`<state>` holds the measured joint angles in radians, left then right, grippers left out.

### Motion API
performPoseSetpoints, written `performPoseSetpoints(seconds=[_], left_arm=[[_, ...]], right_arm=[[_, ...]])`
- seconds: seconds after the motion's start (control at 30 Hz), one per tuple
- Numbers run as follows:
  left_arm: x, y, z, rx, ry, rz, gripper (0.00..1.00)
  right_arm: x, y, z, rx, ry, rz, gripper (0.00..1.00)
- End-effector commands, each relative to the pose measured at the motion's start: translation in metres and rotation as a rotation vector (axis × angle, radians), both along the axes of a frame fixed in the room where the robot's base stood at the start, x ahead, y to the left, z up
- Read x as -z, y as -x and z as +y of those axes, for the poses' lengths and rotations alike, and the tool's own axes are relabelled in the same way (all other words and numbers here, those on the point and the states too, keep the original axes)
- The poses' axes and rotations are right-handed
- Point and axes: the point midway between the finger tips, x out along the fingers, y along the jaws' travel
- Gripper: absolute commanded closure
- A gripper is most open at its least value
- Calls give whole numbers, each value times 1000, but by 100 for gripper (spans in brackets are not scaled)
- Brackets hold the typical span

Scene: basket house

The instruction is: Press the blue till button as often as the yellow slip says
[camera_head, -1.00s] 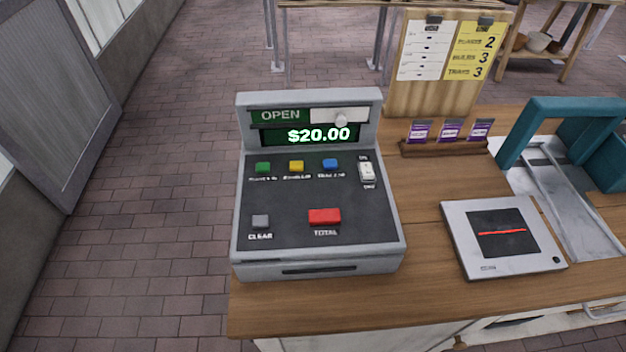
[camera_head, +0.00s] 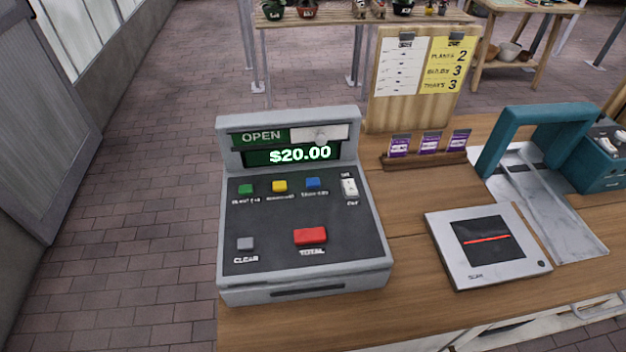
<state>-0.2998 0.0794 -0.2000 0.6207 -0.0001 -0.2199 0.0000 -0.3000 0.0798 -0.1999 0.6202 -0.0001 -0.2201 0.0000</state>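The grey till (camera_head: 303,290) stands on the wooden counter. Its display (camera_head: 300,154) reads $20.00 and a green OPEN sign (camera_head: 262,137) shows above it. The blue button (camera_head: 313,184) is in the upper row, right of the yellow button (camera_head: 279,186) and the green button (camera_head: 246,190). The yellow slip (camera_head: 447,66) is clipped to a wooden board behind the till. Its lines appear to read PLANTS 2, BULBS 3 and TRAYS 3. The label under the blue button is too blurred to read surely. Neither of my grippers is in view.
A red TOTAL button (camera_head: 310,236), grey CLEAR button (camera_head: 245,243) and white switch (camera_head: 349,187) share the till's panel. Right of it are a scanner pad (camera_head: 444,255), a seed packet rack (camera_head: 425,161) and a teal frame (camera_head: 545,115). A white slip (camera_head: 401,66) hangs beside the yellow one.

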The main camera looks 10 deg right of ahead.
Motion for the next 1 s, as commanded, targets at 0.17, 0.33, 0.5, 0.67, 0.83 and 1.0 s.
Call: performPoseSetpoints(seconds=[0.17, 0.33, 0.5, 0.67, 0.83, 1.0], left_arm=[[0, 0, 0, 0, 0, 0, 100], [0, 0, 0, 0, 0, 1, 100], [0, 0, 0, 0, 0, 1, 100], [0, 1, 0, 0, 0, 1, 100], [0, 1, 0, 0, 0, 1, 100], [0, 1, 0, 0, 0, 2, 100]], right_arm=[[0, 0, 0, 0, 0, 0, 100], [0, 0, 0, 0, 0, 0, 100], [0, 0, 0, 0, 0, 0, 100], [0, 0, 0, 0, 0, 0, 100], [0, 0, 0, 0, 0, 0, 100], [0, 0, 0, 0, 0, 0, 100]])
